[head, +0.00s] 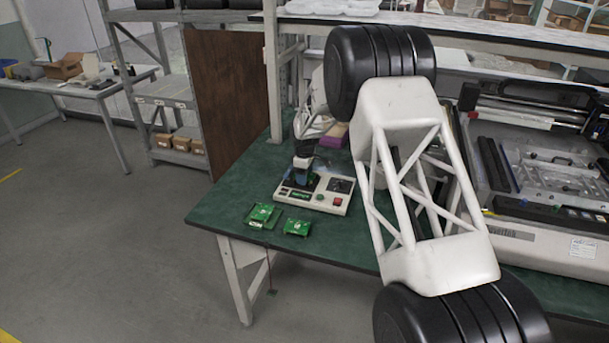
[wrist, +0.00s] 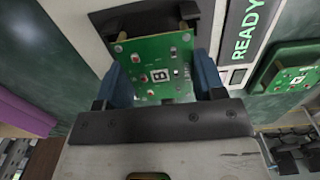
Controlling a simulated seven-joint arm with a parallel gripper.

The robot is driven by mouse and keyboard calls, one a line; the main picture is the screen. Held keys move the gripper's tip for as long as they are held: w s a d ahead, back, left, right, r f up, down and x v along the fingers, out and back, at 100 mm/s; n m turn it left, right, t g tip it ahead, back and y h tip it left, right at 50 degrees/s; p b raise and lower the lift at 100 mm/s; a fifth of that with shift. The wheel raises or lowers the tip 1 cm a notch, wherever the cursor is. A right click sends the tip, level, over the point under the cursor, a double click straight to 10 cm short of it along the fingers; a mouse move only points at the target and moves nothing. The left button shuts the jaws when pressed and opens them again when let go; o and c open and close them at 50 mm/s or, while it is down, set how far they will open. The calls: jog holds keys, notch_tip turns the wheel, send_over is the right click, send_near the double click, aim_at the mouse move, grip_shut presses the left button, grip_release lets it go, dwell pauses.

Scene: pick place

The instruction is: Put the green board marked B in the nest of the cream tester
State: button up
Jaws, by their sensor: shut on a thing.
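My gripper (wrist: 162,82) is shut on the green board marked B (wrist: 142,72), with a blue finger at each side edge. The board faces the wrist camera, its white B mark near the middle. The cream tester (wrist: 82,30) lies beyond it, its dark nest (wrist: 104,20) partly hidden behind the board. Brass pins show near the board's far edge; I cannot tell whether the board touches the nest. In the head view my gripper (head: 303,162) is over the left part of the cream tester (head: 322,206); the held board is not clear there.
Two other green boards (head: 262,214) (head: 296,228) lie on the green bench (head: 228,205) in front of the tester. The tester's display (wrist: 243,30) reads READY. A purple object (head: 335,135) stands behind the tester; a large machine (head: 545,170) is at right.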

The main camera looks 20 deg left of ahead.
jog(key=shift+f, duration=0.35)
dwell(0.5)
jog(key=o, duration=0.9)
jog(key=c, duration=0.4)
jog(key=shift+o, duration=0.2)
jog(key=shift+r, duration=0.15)
jog(key=shift+r, duration=3.35)
